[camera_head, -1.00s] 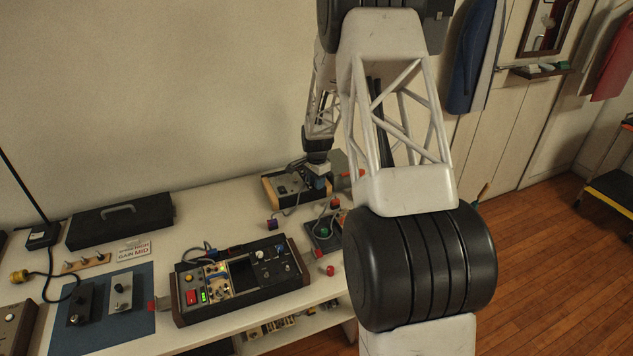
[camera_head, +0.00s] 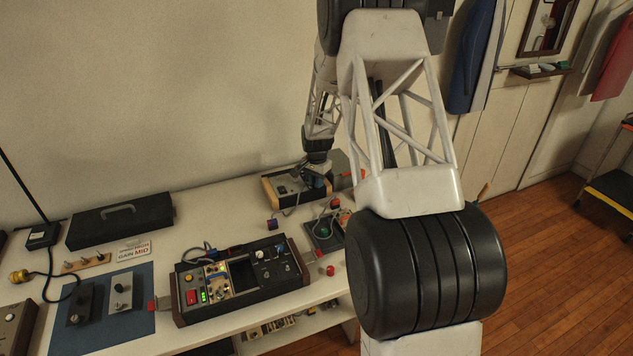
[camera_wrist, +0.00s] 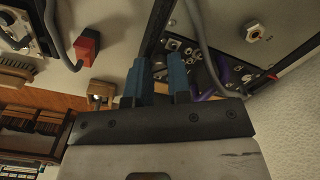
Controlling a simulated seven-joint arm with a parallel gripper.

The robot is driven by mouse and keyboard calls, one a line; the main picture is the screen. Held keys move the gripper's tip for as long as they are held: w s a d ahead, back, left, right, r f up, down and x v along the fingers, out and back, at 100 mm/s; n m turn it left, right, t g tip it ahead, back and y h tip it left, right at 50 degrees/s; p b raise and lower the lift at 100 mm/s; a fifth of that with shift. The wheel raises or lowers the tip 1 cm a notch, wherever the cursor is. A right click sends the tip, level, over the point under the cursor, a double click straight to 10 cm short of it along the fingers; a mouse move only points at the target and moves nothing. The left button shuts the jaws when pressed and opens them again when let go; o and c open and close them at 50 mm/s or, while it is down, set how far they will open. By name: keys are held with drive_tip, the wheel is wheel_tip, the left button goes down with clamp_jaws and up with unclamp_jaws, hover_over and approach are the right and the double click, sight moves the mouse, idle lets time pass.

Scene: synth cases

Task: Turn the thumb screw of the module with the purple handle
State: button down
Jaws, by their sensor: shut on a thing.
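In the wrist view my gripper (camera_wrist: 159,72) has its two blue fingers down at the panel of a wood-sided case. They are shut on a small part, which I take for the thumb screw; the fingers mostly hide it. The purple handle (camera_wrist: 208,95) shows just right of the fingers, partly covered by the gripper body. The panel around it carries several round sockets and small screws. In the head view my gripper is at the right side of the same case (camera_head: 285,187) at the back of the bench; the handle and screw cannot be made out there.
A grey cable (camera_wrist: 205,50) runs close beside the fingers in the wrist view. A red plug (camera_wrist: 87,46) hangs to the left. In the head view a larger wood-sided console (camera_head: 243,281) stands in front, and a blue mat (camera_head: 130,318) lies left.

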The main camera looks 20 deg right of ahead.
drive_tip(key=n, duration=0.3)
drive_tip(key=shift+n, duration=0.3)
drive_tip(key=n, duration=0.3)
drive_tip(key=shift+n, duration=0.3)
drive_tip(key=n, duration=1.2)
drive_tip(key=shift+n, duration=0.4)
drive_tip(key=n, duration=0.3)
drive_tip(key=shift+n, duration=1.8)
drive_tip(key=c, duration=1)
unclamp_jaws()
drive_tip(key=shift+c, duration=0.2)
drive_tip(key=shift+r, duration=0.1)
